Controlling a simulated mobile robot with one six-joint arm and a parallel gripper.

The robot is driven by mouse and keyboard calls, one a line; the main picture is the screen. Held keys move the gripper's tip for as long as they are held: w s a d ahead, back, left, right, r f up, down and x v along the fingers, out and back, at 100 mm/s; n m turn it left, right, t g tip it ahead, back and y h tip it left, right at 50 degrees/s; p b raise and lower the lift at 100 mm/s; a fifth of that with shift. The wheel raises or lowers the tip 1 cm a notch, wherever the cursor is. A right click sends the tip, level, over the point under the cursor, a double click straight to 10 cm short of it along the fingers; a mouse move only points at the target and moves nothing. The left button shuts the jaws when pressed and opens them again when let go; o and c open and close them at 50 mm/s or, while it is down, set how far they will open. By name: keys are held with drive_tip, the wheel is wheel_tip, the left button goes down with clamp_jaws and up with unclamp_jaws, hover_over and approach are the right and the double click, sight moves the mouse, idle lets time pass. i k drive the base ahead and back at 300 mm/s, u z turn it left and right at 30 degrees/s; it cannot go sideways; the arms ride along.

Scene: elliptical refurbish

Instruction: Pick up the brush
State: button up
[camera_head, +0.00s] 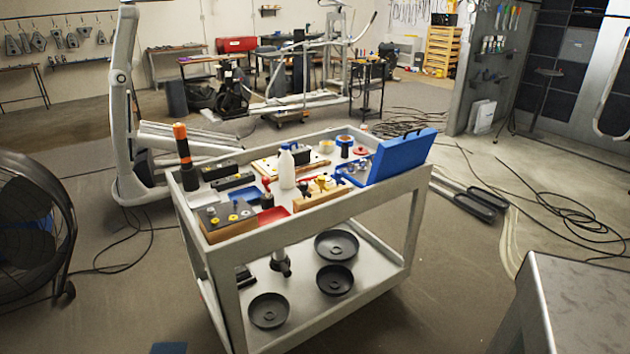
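I cannot make out a brush for certain among the small items. A grey two-level cart (352,219) stands in the middle, its top crowded with small tools and parts. A black cylinder with an orange top (183,150) stands upright at the cart's back left corner. A white bottle (286,168) stands near the middle of the top. A wooden block with small yellow and dark pieces (318,196) lies near the front edge. My gripper is not in view.
An open blue case (403,155) sits on the cart's right end; black discs (268,310) lie on its lower shelf. A large fan (30,225) stands left. Cables (575,210) cross the floor at right. A grey metal surface (585,305) fills the lower right corner.

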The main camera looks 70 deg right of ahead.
sight(306, 179)
drive_tip(key=u, duration=0.8)
drive_tip(key=k, duration=0.15)
drive_tip(key=z, duration=3.35)
drive_tip(key=k, duration=0.65)
drive_tip(key=u, duration=0.2)
drive_tip(key=i, duration=1)
drive_tip(key=u, duration=0.2)
